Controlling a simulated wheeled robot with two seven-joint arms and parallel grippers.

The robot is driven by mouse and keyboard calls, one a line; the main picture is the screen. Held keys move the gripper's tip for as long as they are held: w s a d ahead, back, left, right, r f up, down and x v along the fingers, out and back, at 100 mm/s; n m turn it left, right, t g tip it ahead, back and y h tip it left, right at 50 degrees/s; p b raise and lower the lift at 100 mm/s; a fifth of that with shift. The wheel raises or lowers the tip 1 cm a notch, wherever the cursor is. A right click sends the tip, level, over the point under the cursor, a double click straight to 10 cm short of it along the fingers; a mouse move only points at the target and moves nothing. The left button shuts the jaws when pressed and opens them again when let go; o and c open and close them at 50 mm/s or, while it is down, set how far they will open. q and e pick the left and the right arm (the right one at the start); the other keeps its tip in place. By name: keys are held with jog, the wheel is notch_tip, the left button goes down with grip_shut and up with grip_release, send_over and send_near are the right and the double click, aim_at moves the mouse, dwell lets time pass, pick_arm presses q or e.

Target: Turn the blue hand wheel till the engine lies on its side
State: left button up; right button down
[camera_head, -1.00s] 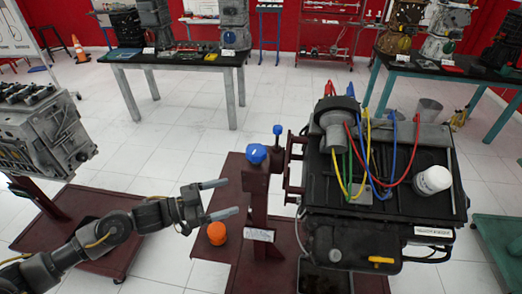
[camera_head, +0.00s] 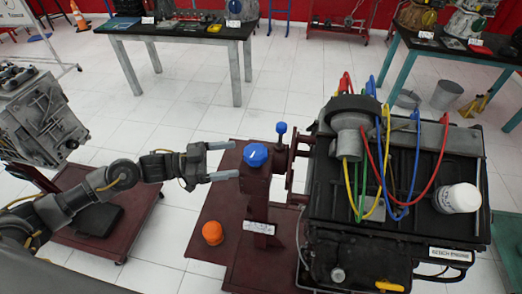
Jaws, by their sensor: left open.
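The blue hand wheel (camera_head: 256,155) sits on top of the dark red stand post (camera_head: 257,195). A smaller blue knob (camera_head: 281,128) stands just behind it to the right. The black engine (camera_head: 395,180) is mounted to the right of the post, upright with its coloured cables and white filter (camera_head: 458,198) on top. My left gripper (camera_head: 234,160) comes in from the left, open, its two grey fingers pointing right at the wheel, one at about its height and one lower. I cannot tell if they touch it. My right gripper is not in view.
An orange cap (camera_head: 212,233) is on the red stand base. Another engine (camera_head: 40,115) on a red stand is at the left. Tables with parts (camera_head: 180,32) stand at the back.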

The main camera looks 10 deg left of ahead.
aim_at(261, 155)
pick_arm(q)
jog(key=p+x, duration=0.3)
jog(key=x, duration=0.5)
jog(key=shift+w+d+r, duration=0.1)
jog(key=shift+w+d, duration=0.1)
jog(key=shift+d, duration=0.1)
jog(key=shift+w+d, duration=0.2)
jog(key=shift+d, duration=0.2)
jog(key=c, duration=1)
